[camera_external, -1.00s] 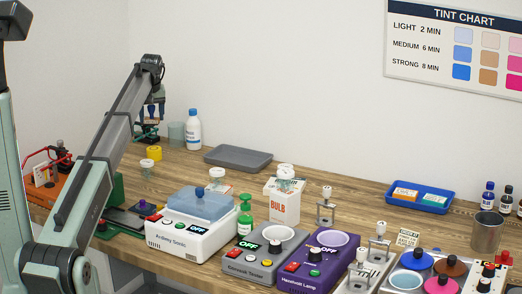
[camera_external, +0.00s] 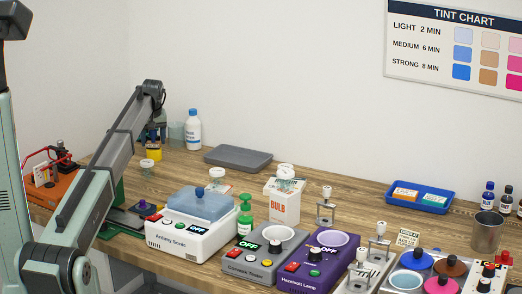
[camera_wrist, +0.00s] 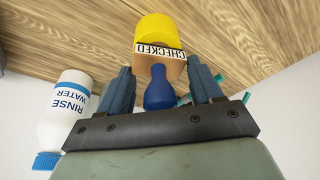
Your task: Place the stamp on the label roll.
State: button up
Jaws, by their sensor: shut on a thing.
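My gripper (camera_external: 154,142) is shut on the stamp, pointing down at the back left of the bench. In the wrist view the stamp's blue handle (camera_wrist: 158,92) sits between my two blue fingers, with its wooden block and a "CHECKED" strip (camera_wrist: 160,50) beyond them. The yellow label roll (camera_external: 154,156) stands on the bench directly below my gripper; it also shows in the wrist view (camera_wrist: 155,28), just past the stamp block. The block hides part of the roll. I cannot tell whether stamp and roll touch. The stamp is mostly hidden in the external view.
A white rinse water bottle (camera_external: 193,130) and a teal cup (camera_external: 177,134) stand just behind right. A small jar (camera_external: 147,166) stands close in front of the roll. A grey tray (camera_external: 238,159) lies to the right. The white sonic box (camera_external: 190,237) stands in front.

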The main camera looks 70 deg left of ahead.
jog(key=o, duration=1)
jog(key=shift+f, duration=0.1)
jog(key=shift+o, duration=0.2)
jog(key=v, duration=1.2)
